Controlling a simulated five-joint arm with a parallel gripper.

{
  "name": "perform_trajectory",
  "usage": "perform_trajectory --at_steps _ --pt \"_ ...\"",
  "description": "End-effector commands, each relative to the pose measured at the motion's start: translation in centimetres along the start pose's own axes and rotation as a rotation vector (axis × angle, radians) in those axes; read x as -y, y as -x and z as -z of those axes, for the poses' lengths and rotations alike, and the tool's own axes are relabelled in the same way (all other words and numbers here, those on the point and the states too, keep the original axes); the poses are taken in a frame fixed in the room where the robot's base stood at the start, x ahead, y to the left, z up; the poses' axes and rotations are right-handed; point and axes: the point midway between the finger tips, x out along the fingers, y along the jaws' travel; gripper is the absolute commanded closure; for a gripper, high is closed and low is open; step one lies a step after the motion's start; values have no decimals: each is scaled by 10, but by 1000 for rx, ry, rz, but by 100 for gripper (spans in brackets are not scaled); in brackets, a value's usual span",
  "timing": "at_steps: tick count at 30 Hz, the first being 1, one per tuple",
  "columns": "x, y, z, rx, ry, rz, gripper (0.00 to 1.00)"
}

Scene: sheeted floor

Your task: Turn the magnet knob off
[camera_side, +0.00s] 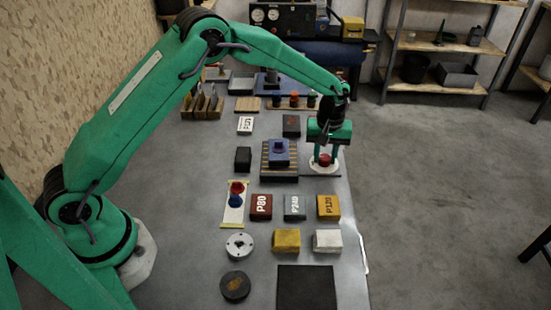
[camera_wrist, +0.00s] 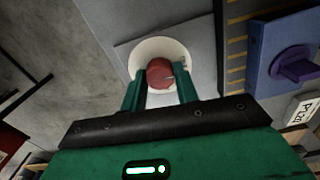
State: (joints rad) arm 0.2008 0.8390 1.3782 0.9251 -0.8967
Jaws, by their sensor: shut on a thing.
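The magnet knob is a red round knob (camera_side: 325,159) on a pale round plate at the right edge of the bench. In the wrist view the red knob (camera_wrist: 160,73) sits in the middle of a white disc (camera_wrist: 148,50) with small marks at its right side. My gripper (camera_side: 324,160) points down over the knob. Its two green fingers also show in the wrist view (camera_wrist: 160,84), one on each side of the knob, shut on it. The finger contact is partly hidden by the knob and fingers.
Left of the knob, a blue block with a round top (camera_side: 279,152) stands on a dark slatted plate (camera_side: 265,176). Labelled blocks, including an orange one (camera_side: 328,207), lie in front. The bench (camera_side: 205,200) ends just right of the knob, with open floor (camera_side: 440,190) beyond.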

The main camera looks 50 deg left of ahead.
Motion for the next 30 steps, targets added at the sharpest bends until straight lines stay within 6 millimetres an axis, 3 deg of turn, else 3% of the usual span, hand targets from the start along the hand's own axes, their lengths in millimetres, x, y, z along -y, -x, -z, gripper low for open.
perform_trajectory --at_steps 8,21,22,24,25,30 --pt "-1 2 1 -3 95 -4 93" --pt "0 2 2 -3 108 -4 93" --pt "0 2 2 -3 108 -4 66" --pt "0 2 1 -3 107 -4 52" --pt "0 2 1 -3 107 -4 48" --pt "0 1 1 -1 106 -2 48"
